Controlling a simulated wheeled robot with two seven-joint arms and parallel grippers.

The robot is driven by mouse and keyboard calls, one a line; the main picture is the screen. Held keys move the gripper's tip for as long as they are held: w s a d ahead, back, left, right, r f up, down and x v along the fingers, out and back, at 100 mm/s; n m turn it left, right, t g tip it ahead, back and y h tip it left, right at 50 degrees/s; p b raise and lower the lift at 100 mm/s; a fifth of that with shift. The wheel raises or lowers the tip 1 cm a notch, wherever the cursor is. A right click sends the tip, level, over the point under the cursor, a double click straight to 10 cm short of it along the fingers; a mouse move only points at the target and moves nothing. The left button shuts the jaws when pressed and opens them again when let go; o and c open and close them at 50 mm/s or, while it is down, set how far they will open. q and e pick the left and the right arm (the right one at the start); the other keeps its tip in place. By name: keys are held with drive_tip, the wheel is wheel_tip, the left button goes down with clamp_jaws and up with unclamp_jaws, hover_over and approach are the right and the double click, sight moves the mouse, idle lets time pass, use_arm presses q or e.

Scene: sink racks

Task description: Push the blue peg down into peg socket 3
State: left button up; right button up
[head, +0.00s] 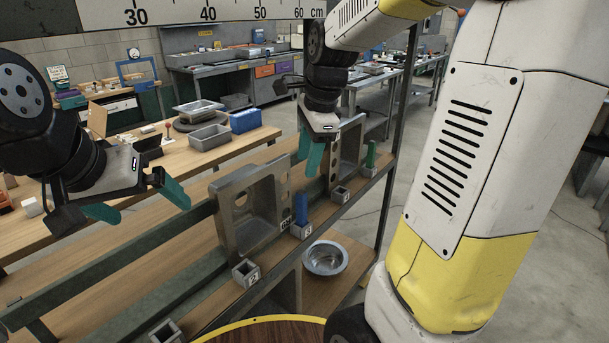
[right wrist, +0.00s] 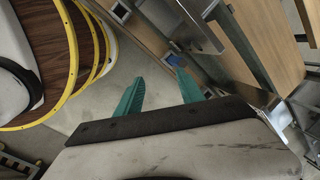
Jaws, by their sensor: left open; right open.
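The blue peg (head: 302,208) stands upright at a small grey socket, peg socket 3 (head: 302,231), on the rack's front edge. Much of the peg shows above the socket rim. How deep it sits is unclear. In the right wrist view a small blue patch, the peg (right wrist: 173,60), shows just beyond the fingertips. My right gripper (head: 307,166) is open and empty, above the peg in the head view, apart from it. Its teal fingers also show in the right wrist view (right wrist: 160,82). My left gripper (head: 150,212) is open and empty over the wooden bench, far left of the peg.
Empty sockets 2 (head: 246,273) and 4 (head: 341,195) flank the blue peg's socket. A green peg (head: 371,155) stands further right. A grey metal housing (head: 228,192) rises behind the sockets. A metal bowl (head: 325,258) lies on the lower shelf.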

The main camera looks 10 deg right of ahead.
drive_tip(key=s+a+r+n+t, duration=0.1)
drive_tip(key=s+n+t, duration=0.1)
drive_tip(key=s+n, duration=0.5)
drive_tip(key=s+r+n+t, duration=0.1)
drive_tip(key=s+n, duration=0.7)
drive_tip(key=n, duration=0.2)
drive_tip(key=shift+a+r+n+t+y, duration=0.35)
drive_tip(key=shift+n+t+y, duration=0.05)
drive_tip(key=shift+s+d, duration=0.1)
drive_tip(key=shift+d, duration=0.05)
